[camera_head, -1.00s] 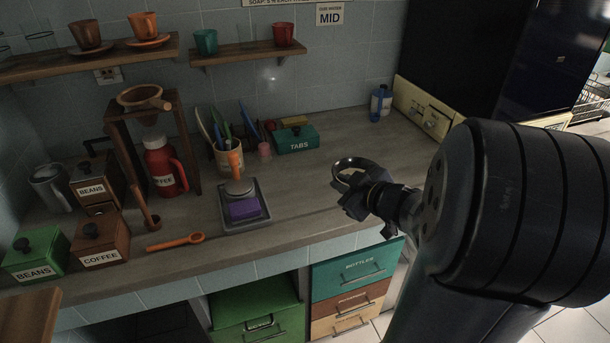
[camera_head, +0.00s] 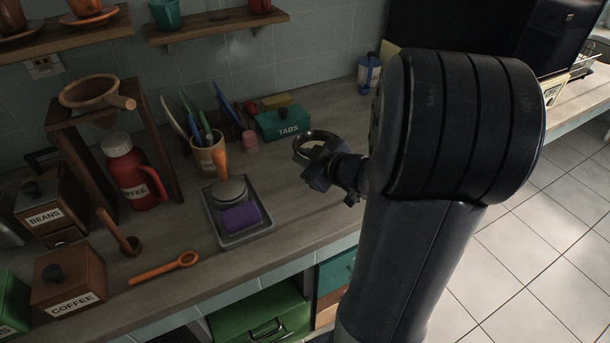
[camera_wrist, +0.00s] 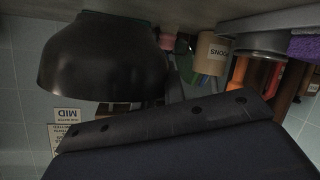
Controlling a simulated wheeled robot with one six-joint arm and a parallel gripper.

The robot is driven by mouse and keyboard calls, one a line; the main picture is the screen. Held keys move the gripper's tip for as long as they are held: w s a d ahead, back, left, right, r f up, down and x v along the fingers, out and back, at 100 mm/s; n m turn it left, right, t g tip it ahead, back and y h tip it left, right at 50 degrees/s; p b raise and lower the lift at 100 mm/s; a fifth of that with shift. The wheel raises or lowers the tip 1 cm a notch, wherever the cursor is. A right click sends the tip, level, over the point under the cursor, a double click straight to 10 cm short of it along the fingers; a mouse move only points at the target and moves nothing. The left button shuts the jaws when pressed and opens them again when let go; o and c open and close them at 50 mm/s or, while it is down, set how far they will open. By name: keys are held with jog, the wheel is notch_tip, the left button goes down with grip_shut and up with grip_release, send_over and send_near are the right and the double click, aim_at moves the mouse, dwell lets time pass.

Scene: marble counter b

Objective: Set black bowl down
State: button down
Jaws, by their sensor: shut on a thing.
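The black bowl (camera_head: 316,137) shows in the head view as a dark round rim at the end of my arm, over the counter right of the grey tray. My gripper (camera_head: 325,167) is shut on the bowl's near side. In the wrist view the bowl (camera_wrist: 100,62) fills the upper left, dark and glossy, and the picture is upside down. The bowl's base is close to the counter (camera_head: 300,203); I cannot tell whether it touches. The fingertips are mostly hidden.
A grey tray (camera_head: 258,232) with a purple sponge (camera_head: 241,216) lies left of the bowl. Behind are a green TABS box (camera_head: 284,123) and a utensil crock (camera_head: 208,158). A blue-and-white container (camera_head: 369,73) stands at the back right. Bare counter lies around the bowl.

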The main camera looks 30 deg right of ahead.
notch_tip(320, 180, down, 4)
jog(key=shift+f+b, duration=0.25)
jog(key=shift+b, duration=0.6)
jog(key=c, duration=1.5)
grip_release()
jog(key=shift+o, duration=0.2)
jog(key=shift+r, duration=0.1)
jog(key=p+v, duration=0.3)
jog(key=v, duration=0.7)
jog(key=shift+s+d+r, duration=0.15)
jog(key=shift+s+r, duration=0.05)
jog(key=shift+s, duration=0.15)
jog(key=shift+s+d+r, duration=0.1)
jog(key=shift+s+r, duration=0.05)
jog(key=shift+s, duration=0.45)
jog(key=shift+w, duration=0.1)
